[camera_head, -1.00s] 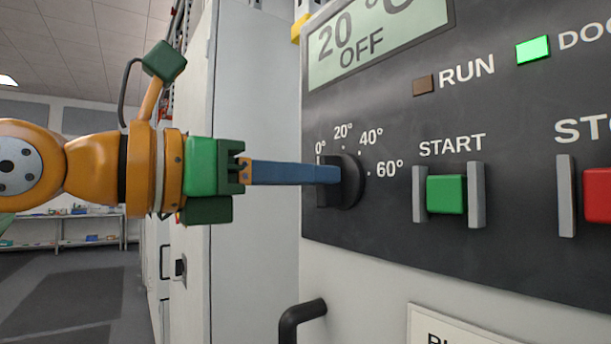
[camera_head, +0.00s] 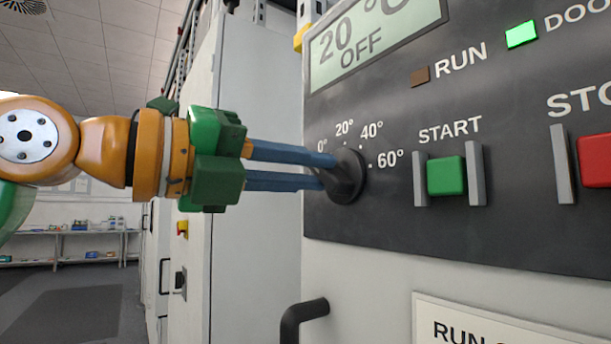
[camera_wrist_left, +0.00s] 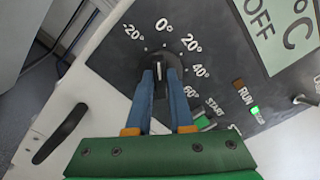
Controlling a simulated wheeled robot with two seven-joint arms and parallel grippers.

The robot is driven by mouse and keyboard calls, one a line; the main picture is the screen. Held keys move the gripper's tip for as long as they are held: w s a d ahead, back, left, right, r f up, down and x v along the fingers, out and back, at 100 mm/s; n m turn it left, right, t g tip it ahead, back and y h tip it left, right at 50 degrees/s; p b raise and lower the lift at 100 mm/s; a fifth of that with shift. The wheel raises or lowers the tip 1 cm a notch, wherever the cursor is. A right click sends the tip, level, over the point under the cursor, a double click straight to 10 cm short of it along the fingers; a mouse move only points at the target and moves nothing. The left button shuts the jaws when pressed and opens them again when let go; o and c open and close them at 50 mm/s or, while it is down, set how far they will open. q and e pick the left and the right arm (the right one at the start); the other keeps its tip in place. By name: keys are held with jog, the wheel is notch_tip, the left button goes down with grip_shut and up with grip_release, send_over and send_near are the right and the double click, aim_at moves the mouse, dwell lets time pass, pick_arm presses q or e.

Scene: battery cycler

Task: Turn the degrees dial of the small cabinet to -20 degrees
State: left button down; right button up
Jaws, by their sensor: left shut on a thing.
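The degrees dial (camera_head: 347,178) is a black round knob with a raised grip bar, on the dark panel (camera_head: 420,225) of the small cabinet. My left gripper (camera_head: 323,173) has its two blue fingers shut on the dial's grip bar, one finger above the other in the head view. In the left wrist view the dial (camera_wrist_left: 162,58) sits between the fingertips (camera_wrist_left: 160,80). Marks from -20° to 60° ring it there. The bar runs roughly toward the 0° mark; the exact pointer reading is unclear. The display (camera_head: 375,40) shows 20 and OFF. My right gripper is not in view.
The green START button (camera_head: 446,176) between grey guards and the red stop button (camera_head: 595,160) are right of the dial. A black handle (camera_head: 300,320) juts out below the panel. A tall pale cabinet (camera_head: 255,240) stands behind my fingers.

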pick_arm(q)
jog(key=n+b, duration=0.1)
jog(key=n, duration=0.4)
jog(key=shift+n, duration=0.3)
dwell(0.5)
jog(key=c, duration=0.9)
grip_release()
jog(key=shift+o, duration=0.5)
jog(key=shift+w+d+f, duration=0.1)
jog(key=shift+w, duration=0.05)
jog(key=b+v, duration=0.2)
jog(key=v, duration=0.5)
